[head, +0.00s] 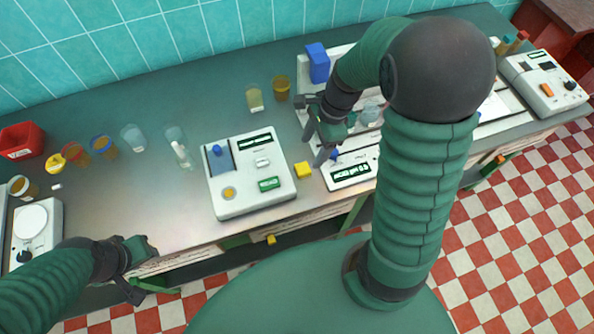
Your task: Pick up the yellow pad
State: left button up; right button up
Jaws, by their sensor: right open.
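A small yellow pad (302,169) lies on the grey bench top, just right of a white instrument with a blue block and green display. My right gripper (316,146) is open and empty, with its fingers pointing down just above and to the right of the pad in the picture. The pad is in plain view and not between the fingers. My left gripper (145,268) is at the front edge of the bench at lower left, its fingers spread and nothing between them.
The white instrument (235,198) stands left of the pad, and a white scale (352,174) with a green display is close on its right. Several cups and a red bin (21,141) stand along the left. Bare bench (205,95) lies behind.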

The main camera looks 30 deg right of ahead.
aim_at(303, 168)
jog(key=x, duration=0.4)
jog(key=shift+d, duration=0.3)
jog(key=shift+d+f, duration=0.3)
jog(key=shift+f, duration=0.65)
jog(key=x, duration=0.2)
jog(key=b+x, duration=0.1)
jog(key=x, duration=0.1)
jog(key=shift+w+a, duration=0.2)
jog(key=shift+a, duration=0.3)
jog(key=shift+a+r, duration=0.1)
jog(key=shift+a, duration=0.2)
jog(key=shift+c, duration=1.3)
jog(key=shift+d, duration=0.45)
jog(key=c, duration=0.7)
grip_shut()
pick_arm(q)
jog(key=shift+d+f, duration=0.5)
jog(key=shift+f, duration=0.05)
pick_arm(e)
jog(key=shift+a, duration=0.15)
